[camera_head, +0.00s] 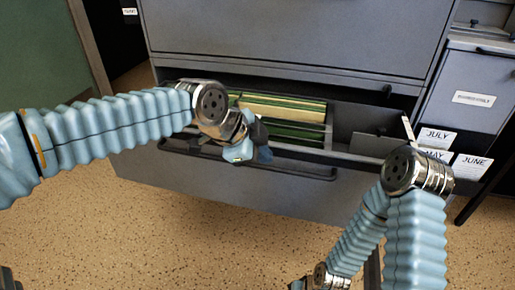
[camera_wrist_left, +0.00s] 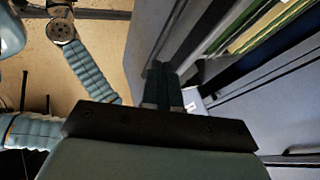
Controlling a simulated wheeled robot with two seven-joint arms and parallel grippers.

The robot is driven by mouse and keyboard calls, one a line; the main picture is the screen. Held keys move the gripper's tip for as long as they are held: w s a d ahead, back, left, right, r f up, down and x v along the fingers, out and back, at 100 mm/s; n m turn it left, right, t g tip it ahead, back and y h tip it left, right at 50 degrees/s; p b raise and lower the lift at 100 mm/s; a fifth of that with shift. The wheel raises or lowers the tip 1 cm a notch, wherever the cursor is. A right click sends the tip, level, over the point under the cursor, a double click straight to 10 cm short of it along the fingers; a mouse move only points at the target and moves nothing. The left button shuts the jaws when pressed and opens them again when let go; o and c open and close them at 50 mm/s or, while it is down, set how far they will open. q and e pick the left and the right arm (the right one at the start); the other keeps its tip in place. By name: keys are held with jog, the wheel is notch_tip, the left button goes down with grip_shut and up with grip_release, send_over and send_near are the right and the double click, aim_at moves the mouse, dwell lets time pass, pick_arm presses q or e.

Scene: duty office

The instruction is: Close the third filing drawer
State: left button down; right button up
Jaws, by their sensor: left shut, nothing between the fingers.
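The open filing drawer (camera_head: 250,188) is a grey drawer pulled out low in the cabinet, with green and yellow folders inside and a long dark handle along its front. In the left wrist view its folders (camera_wrist_left: 268,28) show at upper right. My left gripper (camera_head: 258,142) is at the top of the drawer front, left of its middle and near the handle. Its fingers (camera_wrist_left: 163,88) are shut with nothing between them. I cannot tell whether they touch the drawer. My right arm is bent in front of the drawer's right end; its gripper is not in view.
A closed, larger grey drawer (camera_head: 290,40) is above the open one. At right stands another grey cabinet (camera_head: 470,92) with a white label. Cards marked JULY (camera_head: 436,138) and JUNE (camera_head: 472,166) show beside it. The speckled tan floor (camera_head: 140,235) is clear at left front.

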aim_at(286, 159)
pick_arm(q)
jog(key=x, duration=0.6)
jog(key=shift+s+b, duration=0.1)
jog(key=shift+b, duration=0.25)
jog(key=shift+w+d+r, duration=0.1)
jog(key=shift+w+d, duration=0.15)
jog(key=shift+w, duration=0.7)
jog(key=shift+w+d, duration=0.3)
jog(key=shift+w, duration=0.65)
pick_arm(e)
jog(key=shift+f, duration=0.2)
pick_arm(q)
jog(key=shift+w+p, duration=0.1)
jog(key=shift+p, duration=0.2)
pick_arm(e)
jog(key=shift+r, duration=0.1)
